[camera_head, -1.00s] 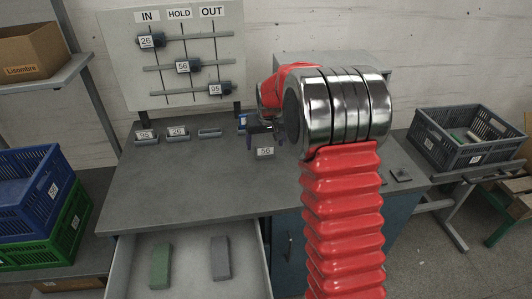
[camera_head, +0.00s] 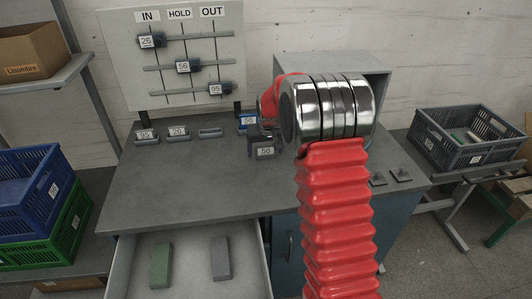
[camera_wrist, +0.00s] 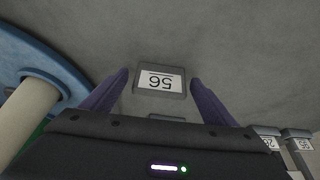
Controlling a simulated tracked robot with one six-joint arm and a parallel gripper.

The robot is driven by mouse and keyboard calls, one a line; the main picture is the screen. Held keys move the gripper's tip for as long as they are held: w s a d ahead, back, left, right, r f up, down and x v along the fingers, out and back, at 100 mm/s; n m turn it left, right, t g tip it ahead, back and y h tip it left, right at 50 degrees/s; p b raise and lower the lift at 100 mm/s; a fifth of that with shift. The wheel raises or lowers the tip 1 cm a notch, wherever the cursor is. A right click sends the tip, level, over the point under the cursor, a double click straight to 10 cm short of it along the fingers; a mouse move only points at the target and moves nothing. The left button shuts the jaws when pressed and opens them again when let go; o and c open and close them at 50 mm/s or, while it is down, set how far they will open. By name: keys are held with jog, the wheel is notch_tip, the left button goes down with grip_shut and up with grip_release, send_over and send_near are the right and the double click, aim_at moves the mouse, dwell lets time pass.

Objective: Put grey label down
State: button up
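The grey label (camera_head: 265,152), marked 56, lies on the grey table top (camera_head: 185,185) near its middle. In the wrist view the label (camera_wrist: 160,80) is upside down between my two dark purple fingers. My gripper (camera_wrist: 160,77) is open, with a narrow gap between each fingertip and the label's sides. In the head view my gripper (camera_head: 256,143) is small and just behind the label, partly hidden by my red arm.
Label holders (camera_head: 178,134) line the table's back left, under the rack board (camera_head: 175,55). A blue disc (camera_wrist: 45,75) with a cream rod is close at the wrist view's left. An open drawer (camera_head: 262,262) is in front. The table's left part is clear.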

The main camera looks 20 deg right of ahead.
aim_at(265, 146)
jog(key=c, duration=1.2)
jog(key=shift+o, duration=0.2)
notch_tip(265, 146, up, 10)
dwell(0.4)
